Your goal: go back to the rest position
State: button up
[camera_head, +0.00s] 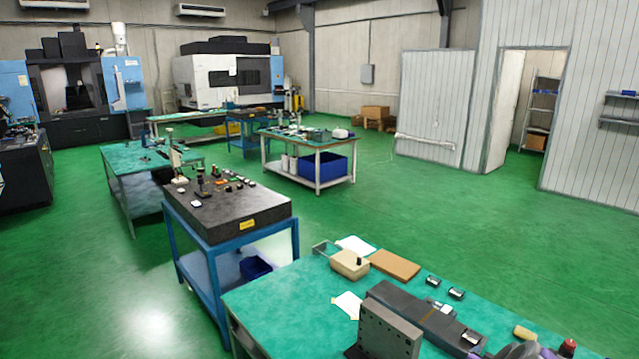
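My gripper is not clearly visible in the head view, so I cannot see its pose or whether it holds anything. The nearest surface is a green-topped workbench (285,298) at the bottom right. On it stand a grey metal block with holes (390,335), a long dark fixture (425,318), a beige box (349,264) and a brown board (394,265). Dark rounded shapes at the bottom edge are cut off, and I cannot tell what they are.
A black surface plate (225,215) on a blue stand is left of the bench. Green-topped tables (125,160) and a white-legged table (308,141) stand beyond. Machines (225,75) line the back. Green floor (480,215) is clear at right, towards an open doorway (515,110).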

jog(key=w+a+r+n+t+y+b, duration=0.1)
jog(key=w+a+r+y, duration=0.15)
jog(key=a, duration=0.45)
jog(key=w+a+r+n+y+b, duration=0.1)
jog(key=a+r+n+y, duration=0.15)
jog(key=a, duration=0.45)
jog(key=w+a+r+n+t+y+b, duration=0.1)
jog(key=w+a+r+y, duration=0.15)
jog(key=a, duration=0.45)
jog(key=s+a+r+n+g+y+b, duration=0.1)
jog(key=s+a+r+n+y, duration=0.15)
jog(key=s+a, duration=0.35)
jog(key=s+a+r+n+g+y+b, duration=0.1)
jog(key=s+a+r+y, duration=0.2)
jog(key=a, duration=0.6)
jog(key=s+a+n+g+b, duration=0.1)
jog(key=s+a+g, duration=0.15)
jog(key=s, duration=0.55)
jog(key=s+a+n+g+b, duration=0.1)
jog(key=s+a+g, duration=0.15)
jog(key=s, duration=0.55)
jog(key=s+d+g+h+b, duration=0.1)
jog(key=s+d+g, duration=0.1)
jog(key=s, duration=1)
jog(key=s+d+g+h+b, duration=0.1)
jog(key=s+d+g+b, duration=0.1)
jog(key=s, duration=1.1)
jog(key=shift+s+d+g+h, duration=0.3)
jog(key=shift+d+g+h, duration=0.1)
jog(key=shift+g, duration=0.4)
